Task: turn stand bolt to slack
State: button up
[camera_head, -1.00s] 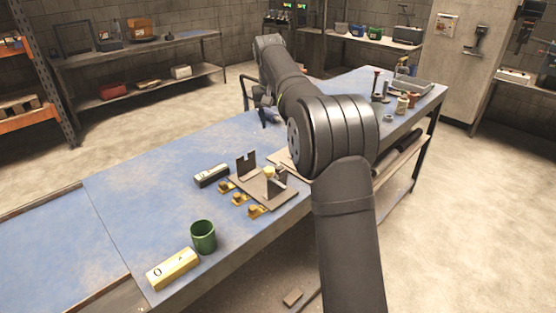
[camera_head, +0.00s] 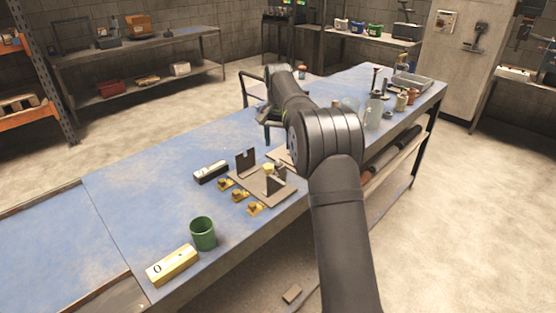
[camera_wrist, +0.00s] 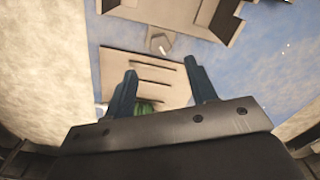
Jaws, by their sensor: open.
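My gripper (camera_wrist: 161,72) is open in the wrist view, with two dark blue-grey fingers apart and nothing clearly held. A small grey hexagonal piece (camera_wrist: 160,43), which looks like the bolt head, lies just beyond the fingertips, apart from them. A tan slotted plate (camera_wrist: 172,75) shows between and below the fingers. Something green shows beneath it, partly hidden. In the head view my gripper (camera_head: 272,128) hangs over the bench behind a brown stand (camera_head: 285,198) with dark uprights and a pale yellow piece (camera_head: 268,168). My arm partly hides a plate beside the stand; the bolt cannot be made out there.
Several brass pieces (camera_head: 239,196) lie in front of the stand. A dark box-shaped tool (camera_head: 210,172), a green cup (camera_head: 203,234) and a yellow block (camera_head: 172,265) stand to the left. Bottles and a grey tray (camera_head: 411,83) crowd the far right end.

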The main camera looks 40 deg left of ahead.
aim_at(278, 163)
notch_tip(278, 163, down, 8)
jog(key=shift+r, duration=0.1)
jog(key=shift+c, duration=0.4)
jog(key=c, duration=0.9)
jog(key=shift+n, duration=0.3)
jog(key=n, duration=0.4)
jog(key=shift+r, duration=0.1)
jog(key=shift+n, duration=2.2)
jog(key=shift+w, duration=0.1)
